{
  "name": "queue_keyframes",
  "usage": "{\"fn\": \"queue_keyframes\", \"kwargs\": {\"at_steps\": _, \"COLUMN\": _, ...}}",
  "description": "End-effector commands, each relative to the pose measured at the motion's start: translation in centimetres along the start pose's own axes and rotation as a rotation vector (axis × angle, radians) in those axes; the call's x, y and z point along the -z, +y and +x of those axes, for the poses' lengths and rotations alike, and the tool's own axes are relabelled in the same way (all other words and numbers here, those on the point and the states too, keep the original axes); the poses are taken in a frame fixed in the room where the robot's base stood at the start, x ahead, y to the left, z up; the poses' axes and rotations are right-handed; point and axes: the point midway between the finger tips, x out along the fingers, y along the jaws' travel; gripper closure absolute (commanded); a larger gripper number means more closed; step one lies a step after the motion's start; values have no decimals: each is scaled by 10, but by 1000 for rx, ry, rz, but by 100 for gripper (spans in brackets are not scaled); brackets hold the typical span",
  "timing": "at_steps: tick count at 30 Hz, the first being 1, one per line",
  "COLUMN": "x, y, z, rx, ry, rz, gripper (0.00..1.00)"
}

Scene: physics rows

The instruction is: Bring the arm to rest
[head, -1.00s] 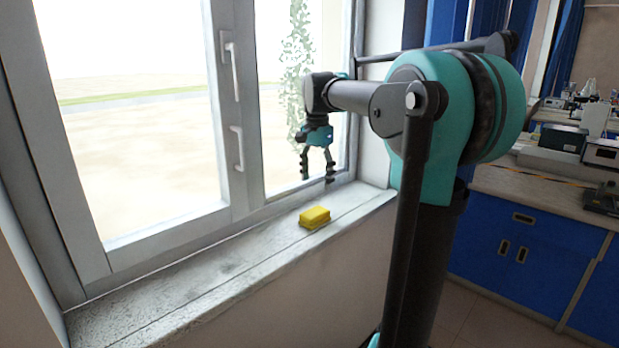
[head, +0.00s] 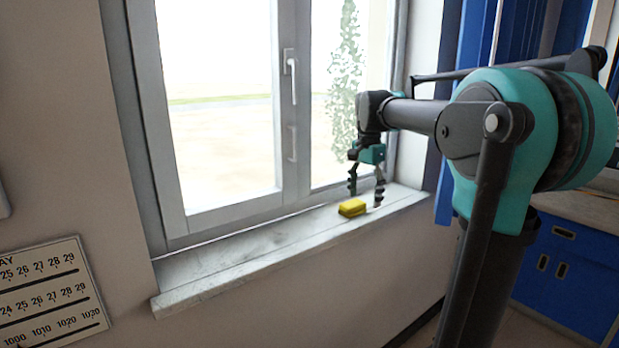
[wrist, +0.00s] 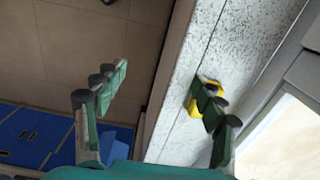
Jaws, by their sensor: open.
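My gripper (head: 366,187) is open and empty, pointing down above the window sill in the head view. It also shows in the wrist view (wrist: 160,95), its two fingers wide apart. A yellow block, perhaps a sponge (head: 352,207), lies on the sill just below and beside the fingers. In the wrist view the yellow block (wrist: 196,107) is partly hidden behind the right finger. I cannot tell whether that finger touches it.
The speckled sill (head: 235,262) runs below the closed window (head: 287,150), mostly bare to the left. Blue cabinets (head: 568,270) with a worktop stand at the right. A calendar-like poster (head: 45,290) hangs at lower left.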

Motion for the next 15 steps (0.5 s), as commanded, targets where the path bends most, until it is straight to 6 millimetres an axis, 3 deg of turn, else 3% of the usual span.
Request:
{"fn": "queue_keyframes", "kwargs": {"at_steps": 8, "x": -6, "y": 16, "z": 35, "rx": 33, "ry": 25, "rz": -105, "gripper": 30}}
{"fn": "queue_keyframes", "kwargs": {"at_steps": 15, "x": -19, "y": 44, "z": 85, "rx": 77, "ry": 70, "rz": -261, "gripper": 30}}
